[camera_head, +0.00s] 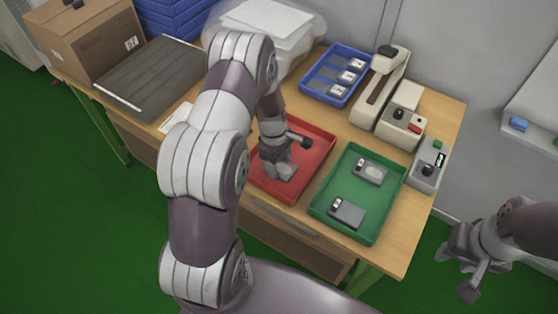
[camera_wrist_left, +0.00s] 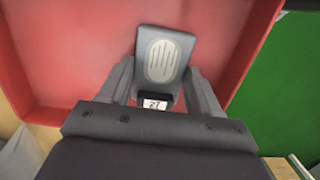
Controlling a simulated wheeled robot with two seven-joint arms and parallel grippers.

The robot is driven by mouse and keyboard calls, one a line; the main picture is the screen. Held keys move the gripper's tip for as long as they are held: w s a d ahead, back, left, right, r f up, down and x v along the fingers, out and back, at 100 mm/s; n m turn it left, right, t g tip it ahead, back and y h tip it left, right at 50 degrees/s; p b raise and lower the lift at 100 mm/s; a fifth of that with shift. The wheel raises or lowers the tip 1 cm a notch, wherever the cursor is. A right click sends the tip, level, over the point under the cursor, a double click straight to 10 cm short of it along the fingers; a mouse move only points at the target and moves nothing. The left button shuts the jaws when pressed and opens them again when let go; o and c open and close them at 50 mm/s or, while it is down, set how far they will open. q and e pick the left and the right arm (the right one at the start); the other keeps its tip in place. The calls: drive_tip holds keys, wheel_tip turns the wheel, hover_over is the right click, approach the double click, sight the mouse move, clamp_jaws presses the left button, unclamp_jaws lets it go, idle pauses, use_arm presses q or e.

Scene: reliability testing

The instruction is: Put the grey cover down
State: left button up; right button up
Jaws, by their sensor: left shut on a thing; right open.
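The grey cover (camera_wrist_left: 185,45) has a pale slotted oval and a small display reading 27 at its near end. My left gripper (camera_wrist_left: 160,82) is shut on it, one finger on each side. In the head view my left gripper (camera_head: 274,152) is at the red tray (camera_head: 322,148), with the cover (camera_head: 280,172) low inside the tray's outline. I cannot tell whether the cover touches the tray floor. My right gripper (camera_head: 466,272) is open and empty, off the table at the lower right.
A green tray (camera_head: 336,188) right of the red one holds two similar grey devices. A blue tray (camera_head: 316,76) behind holds several small devices. Testing machines (camera_head: 382,85) stand at the table's right. My left arm hides part of the table.

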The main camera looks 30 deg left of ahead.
use_arm(q)
drive_tip(key=shift+f, duration=0.1)
drive_tip(key=o, duration=1)
drive_tip(key=shift+o, duration=0.2)
wheel_tip(320, 180, up, 12)
drive_tip(key=a, duration=0.1)
drive_tip(key=s+d+r+m, duration=0.2)
drive_tip(key=s+d+m, duration=0.2)
drive_tip(key=s+m, duration=0.2)
drive_tip(key=s+d+r+m+t+y, duration=0.1)
drive_tip(key=s+d+r+m, duration=0.2)
drive_tip(key=m, duration=0.8)
drive_tip(key=s+d, duration=0.2)
drive_tip(key=s, duration=0.2)
drive_tip(key=shift+s+d+t, duration=0.15)
drive_tip(key=shift+s+t, duration=0.15)
